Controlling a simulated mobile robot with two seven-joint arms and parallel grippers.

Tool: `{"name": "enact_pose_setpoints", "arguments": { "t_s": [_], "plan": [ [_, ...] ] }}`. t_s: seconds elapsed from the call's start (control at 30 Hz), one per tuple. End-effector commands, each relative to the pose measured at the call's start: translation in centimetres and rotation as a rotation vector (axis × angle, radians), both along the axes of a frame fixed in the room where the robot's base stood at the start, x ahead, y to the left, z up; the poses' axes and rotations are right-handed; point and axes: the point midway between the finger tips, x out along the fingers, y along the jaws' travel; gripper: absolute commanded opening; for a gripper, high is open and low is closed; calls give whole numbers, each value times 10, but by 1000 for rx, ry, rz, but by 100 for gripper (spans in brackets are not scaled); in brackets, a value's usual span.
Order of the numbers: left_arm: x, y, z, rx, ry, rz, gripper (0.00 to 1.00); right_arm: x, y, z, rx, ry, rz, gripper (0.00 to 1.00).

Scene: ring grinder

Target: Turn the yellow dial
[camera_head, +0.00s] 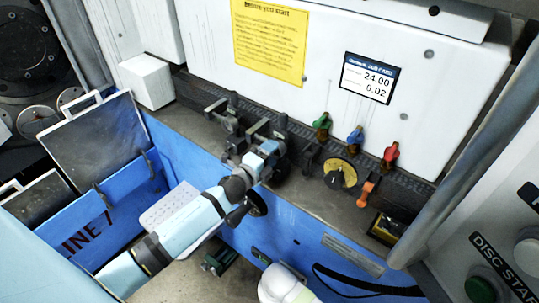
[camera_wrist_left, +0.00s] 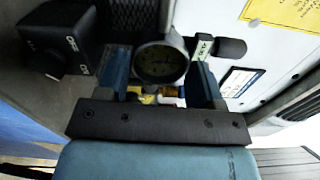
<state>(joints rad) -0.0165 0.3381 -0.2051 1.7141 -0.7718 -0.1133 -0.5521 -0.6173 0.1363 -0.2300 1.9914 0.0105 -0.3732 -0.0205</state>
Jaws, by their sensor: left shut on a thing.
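The yellow dial (camera_head: 340,174) is a round yellow disc with a dark knob at its centre, on the machine's ledge below the coloured handles. My left gripper (camera_head: 276,148) is to its left, apart from it, among dark fittings. In the left wrist view, a round dark-faced gauge (camera_wrist_left: 160,62) with a grey rim sits between the blue fingers of my left gripper (camera_wrist_left: 162,82). The fingers are shut on it, though the exact contact is hard to see. I cannot pick out the yellow dial for certain in the wrist view.
Green (camera_head: 322,122), blue (camera_head: 355,136) and red (camera_head: 390,154) handles stand above the dial. An orange handle (camera_head: 367,193) is close to its right. A blue bin (camera_head: 110,222) is at left. A black knob box (camera_wrist_left: 60,48) shows in the wrist view.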

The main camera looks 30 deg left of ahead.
Motion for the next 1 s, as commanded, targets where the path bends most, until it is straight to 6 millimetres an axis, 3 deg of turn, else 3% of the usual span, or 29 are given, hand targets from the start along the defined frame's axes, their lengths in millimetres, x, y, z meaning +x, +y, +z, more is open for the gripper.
{"name": "enact_pose_setpoints", "arguments": {
  "t_s": [0.63, 0.67, 0.77, 1.0],
  "plan": [
    [0, 0, 0, 54, -7, 0, 37, 0, 0, -1, 0, -1, 1, 43],
    [0, 0, 0, 54, -7, 0, 63, 0, 0, -1, 0, -1, 1, 43],
    [0, 0, 0, 53, -6, 0, 86, 0, 0, -1, -1, -1, 1, 43],
    [0, 0, 0, 53, -6, 0, 87, 0, 0, -1, -1, -1, 1, 43]
  ]
}}
